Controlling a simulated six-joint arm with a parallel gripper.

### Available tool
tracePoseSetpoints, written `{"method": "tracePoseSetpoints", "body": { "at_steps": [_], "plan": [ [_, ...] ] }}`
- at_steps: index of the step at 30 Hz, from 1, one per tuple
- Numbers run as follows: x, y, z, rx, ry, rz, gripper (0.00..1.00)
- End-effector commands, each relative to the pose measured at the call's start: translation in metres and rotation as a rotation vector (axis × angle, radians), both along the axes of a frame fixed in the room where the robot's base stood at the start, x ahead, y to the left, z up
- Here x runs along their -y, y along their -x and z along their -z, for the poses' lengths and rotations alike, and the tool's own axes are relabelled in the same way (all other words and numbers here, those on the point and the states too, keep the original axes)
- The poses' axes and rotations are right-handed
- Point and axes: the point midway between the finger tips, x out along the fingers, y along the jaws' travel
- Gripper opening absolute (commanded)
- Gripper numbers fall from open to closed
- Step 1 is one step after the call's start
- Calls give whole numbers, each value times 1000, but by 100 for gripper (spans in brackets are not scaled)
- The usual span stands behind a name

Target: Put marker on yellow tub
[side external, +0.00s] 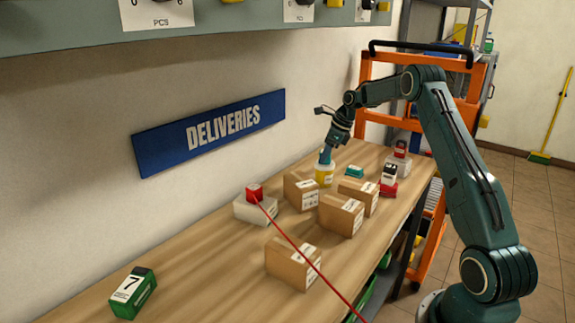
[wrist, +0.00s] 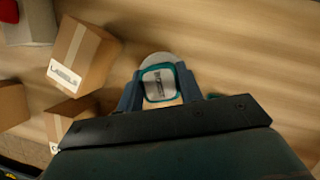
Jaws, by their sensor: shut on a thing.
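The yellow tub (side external: 324,176) stands on the wooden bench near the wall, upright with a pale top. Its pale round top (wrist: 158,57) shows partly in the wrist view, behind the held thing. My gripper (side external: 327,154) is directly above the tub, pointing down. In the wrist view its two fingers (wrist: 160,92) are shut on a small teal-rimmed block with a pale printed face, which I take as the marker (wrist: 161,84). The block covers much of the tub top. I cannot tell whether it touches the tub.
Cardboard boxes (side external: 300,191) stand close to the tub on its near side. A teal item (side external: 354,171) and a red-and-white block (side external: 389,180) are to its right. A white box (side external: 254,209) with a red block on top is to the left.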

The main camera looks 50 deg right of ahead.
Motion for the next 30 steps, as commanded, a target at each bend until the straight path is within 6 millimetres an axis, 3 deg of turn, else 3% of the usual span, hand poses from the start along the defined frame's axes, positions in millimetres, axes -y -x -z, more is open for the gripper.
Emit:
{"method": "tracePoseSetpoints", "body": {
  "at_steps": [5,6,9,22,30],
  "plan": [
    [0,0,3,0,0,1,14],
    [0,0,3,0,0,1,38],
    [0,0,3,0,0,0,58],
    [0,0,-1,1,1,-1,58],
    [4,8,-23,2,2,1,58]
  ]
}}
